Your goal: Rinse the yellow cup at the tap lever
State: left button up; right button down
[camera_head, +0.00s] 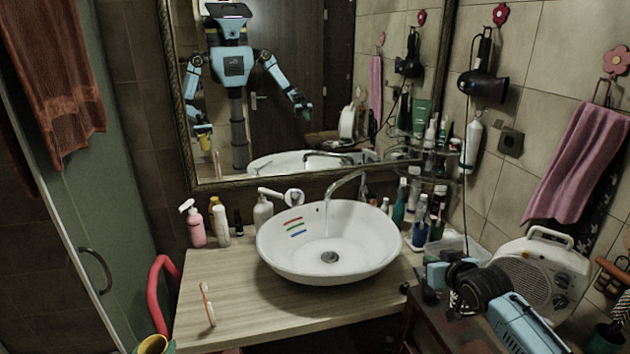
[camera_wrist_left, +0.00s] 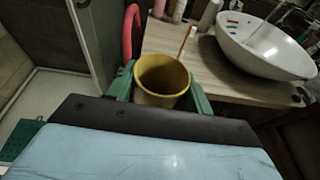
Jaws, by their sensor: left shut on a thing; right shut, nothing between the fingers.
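The yellow cup (camera_wrist_left: 163,75) is upright between the green fingers of my left gripper (camera_wrist_left: 160,88), which is shut on it. The cup's open mouth faces the wrist camera, and its inside looks empty. In the head view only the rim of the cup (camera_head: 153,344) shows at the bottom left edge, left of and below the counter. The curved metal tap (camera_head: 347,180) rises behind the white basin (camera_head: 290,262), its spout over the bowl. Its lever is hard to make out. My right gripper (camera_head: 432,287) is shut and empty, right of the basin; its fingertips are small and dark.
A red curved rail (camera_head: 158,290) is beside the counter. Bottles, including a pink pump bottle (camera_head: 195,226), stand behind the basin. A white heater (camera_head: 545,275) is at right. Front counter is mostly bare.

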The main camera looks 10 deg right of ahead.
aim_at(364, 194)
jog(key=i, duration=1.3)
